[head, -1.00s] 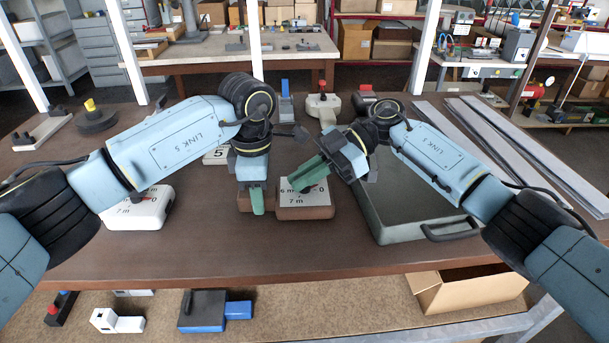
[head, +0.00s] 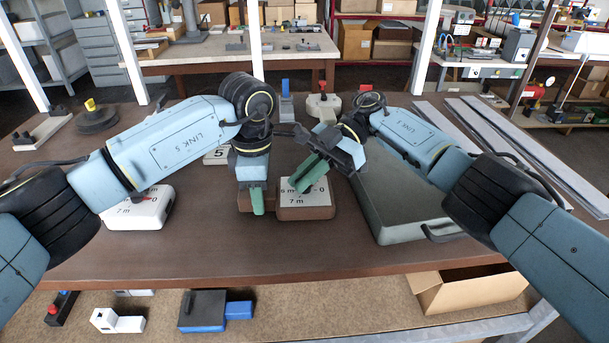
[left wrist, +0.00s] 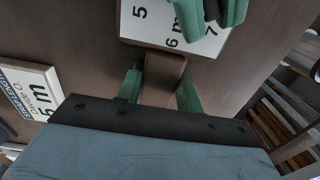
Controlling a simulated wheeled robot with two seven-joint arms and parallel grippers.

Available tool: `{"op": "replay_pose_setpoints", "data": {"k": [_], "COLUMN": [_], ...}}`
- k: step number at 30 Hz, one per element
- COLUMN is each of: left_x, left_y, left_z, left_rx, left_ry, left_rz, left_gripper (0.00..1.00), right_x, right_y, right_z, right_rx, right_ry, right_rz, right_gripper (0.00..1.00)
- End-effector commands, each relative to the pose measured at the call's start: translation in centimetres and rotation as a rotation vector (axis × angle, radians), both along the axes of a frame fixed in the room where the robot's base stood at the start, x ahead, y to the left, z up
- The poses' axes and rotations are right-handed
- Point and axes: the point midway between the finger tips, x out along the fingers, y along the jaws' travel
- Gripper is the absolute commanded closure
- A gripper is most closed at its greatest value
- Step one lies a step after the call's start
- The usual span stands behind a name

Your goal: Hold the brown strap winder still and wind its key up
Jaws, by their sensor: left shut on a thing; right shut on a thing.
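The brown strap winder (head: 308,213) lies on the table, with a white printed scale on top. It also shows in the left wrist view (left wrist: 163,75). My left gripper (head: 258,200) is at its left end, and its green fingers (left wrist: 161,92) are shut on either side of the winder's narrow brown end. My right gripper (head: 308,176) is above the scale, tilted, with its green fingers shut over the top of the winder. The key is hidden by these fingers. Part of the right gripper shows at the top of the left wrist view (left wrist: 218,12).
A white winder (head: 140,207) lies to the left. A grey-green case (head: 400,215) is close on the right, under my right arm. Red-topped devices (head: 323,103) stand behind. Long metal profiles (head: 520,150) lie at the right. The table front is clear.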

Motion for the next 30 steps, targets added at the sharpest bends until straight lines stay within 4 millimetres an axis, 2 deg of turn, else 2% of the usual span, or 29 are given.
{"op": "replay_pose_setpoints", "data": {"k": [5, 6, 10, 30], "left_x": [-0.04, -0.03, -0.02, 0.02], "left_y": [-0.07, -0.06, -0.05, 0.00], "left_z": [0.02, 0.02, 0.02, 0.01], "left_rx": [-0.002, -0.002, -0.002, -0.001], "left_ry": [0.001, 0.001, 0.001, 0.000], "left_rz": [-0.002, -0.002, -0.001, 0.001], "left_gripper": [0.91, 0.91, 0.91, 0.91], "right_x": [-0.01, -0.01, 0.00, 0.02], "right_y": [-0.09, -0.09, -0.07, -0.05], "right_z": [-0.18, -0.17, -0.10, -0.12], "right_rx": [-0.004, -0.004, -0.002, -0.002], "right_ry": [0.002, 0.002, 0.002, -0.001], "right_rz": [-0.002, -0.002, -0.001, -0.025], "right_gripper": [1.00, 0.86, 0.69, 0.69]}}
